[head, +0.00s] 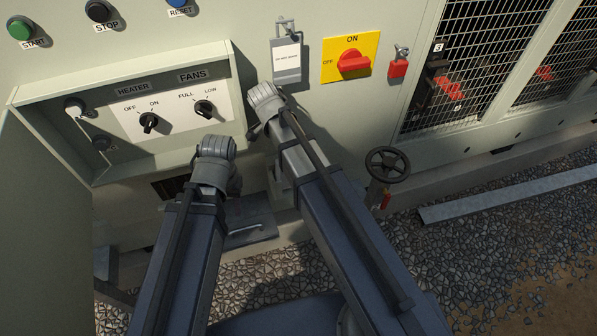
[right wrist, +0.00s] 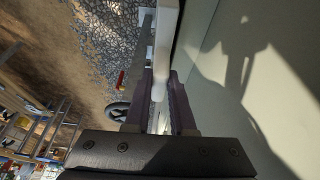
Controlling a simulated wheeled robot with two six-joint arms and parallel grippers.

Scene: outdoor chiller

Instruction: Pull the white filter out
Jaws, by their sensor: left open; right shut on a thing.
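The white filter (right wrist: 166,45) shows in the right wrist view as a long, narrow white edge. It passes between the fingers of my right gripper (right wrist: 159,88), which are shut on it. Its far end runs out of the top of that view, so its full extent is hidden.
A handwheel (head: 387,165) with a red tag stands right of my arms. A yellow panel with a red switch (head: 351,60) and mesh guards (head: 470,70) are on the cabinet. An open door (head: 45,220) is at left. A metal strip (head: 510,192) lies on the gravel.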

